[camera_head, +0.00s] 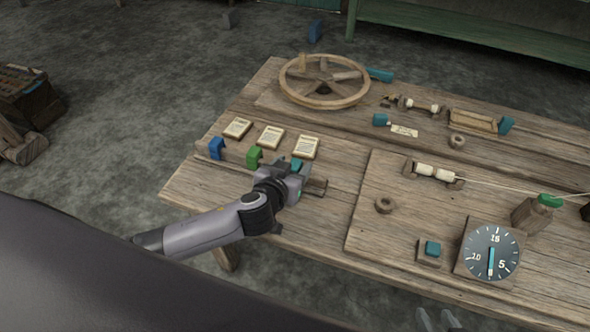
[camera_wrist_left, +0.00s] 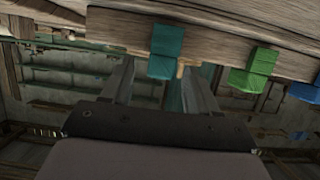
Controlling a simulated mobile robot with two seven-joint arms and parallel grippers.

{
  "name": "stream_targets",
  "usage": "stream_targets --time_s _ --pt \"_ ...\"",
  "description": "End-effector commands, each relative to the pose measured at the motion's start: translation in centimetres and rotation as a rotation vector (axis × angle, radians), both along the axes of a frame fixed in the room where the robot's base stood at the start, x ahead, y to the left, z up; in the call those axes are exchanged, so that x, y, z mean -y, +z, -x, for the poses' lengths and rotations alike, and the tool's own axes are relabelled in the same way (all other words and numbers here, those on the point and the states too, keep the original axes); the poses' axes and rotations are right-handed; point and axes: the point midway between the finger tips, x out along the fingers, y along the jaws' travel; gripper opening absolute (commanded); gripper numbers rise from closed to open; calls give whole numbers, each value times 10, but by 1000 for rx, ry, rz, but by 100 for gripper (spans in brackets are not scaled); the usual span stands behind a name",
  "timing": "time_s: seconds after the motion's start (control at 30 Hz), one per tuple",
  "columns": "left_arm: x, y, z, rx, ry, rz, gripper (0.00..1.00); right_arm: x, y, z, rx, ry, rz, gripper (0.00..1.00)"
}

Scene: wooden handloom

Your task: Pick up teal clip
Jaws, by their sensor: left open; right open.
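The teal clip (camera_wrist_left: 166,50) hangs on the edge of the wooden table, between the two spread fingers of my left gripper (camera_wrist_left: 160,75) in the left wrist view. In the head view my left gripper (camera_head: 293,172) is at the table's near left edge, and a bit of the teal clip (camera_head: 297,163) shows there, mostly hidden by the gripper. The left gripper is open; I cannot tell whether a finger touches the clip. My right gripper (camera_head: 438,319) shows only its fingertips at the bottom of the head view, open and empty.
A green clip (camera_head: 254,156) and a blue clip (camera_head: 216,148) sit on the same edge, left of the teal one. Several paper cards (camera_head: 270,137) lie behind them. A wooden wheel (camera_head: 324,99), a dial (camera_head: 491,252) and a small teal block (camera_head: 433,248) are elsewhere on the table (camera_head: 330,215).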

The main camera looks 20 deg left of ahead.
Motion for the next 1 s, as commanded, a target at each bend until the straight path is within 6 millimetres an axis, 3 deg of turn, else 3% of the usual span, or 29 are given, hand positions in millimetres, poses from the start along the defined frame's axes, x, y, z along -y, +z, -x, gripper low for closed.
stream_targets --time_s 0.2,0.43,0.47,0.6,0.63,1.0 --pt "1 -7 -17 0 -2 1 60 -1 -4 0 0 -2 -3 43" --pt "2 -8 -17 -2 -1 2 60 -2 -4 0 1 -4 -5 43" --pt "2 -8 -17 -2 -1 2 56 -2 -4 0 1 -4 -5 43" --pt "2 -8 -17 -1 -1 2 11 -2 -4 0 1 -4 -6 43" --pt "2 -8 -17 -1 -1 2 5 -2 -4 0 1 -4 -6 43" --pt "2 -6 -17 -1 -1 2 5 -2 -4 1 -1 -3 -6 43"
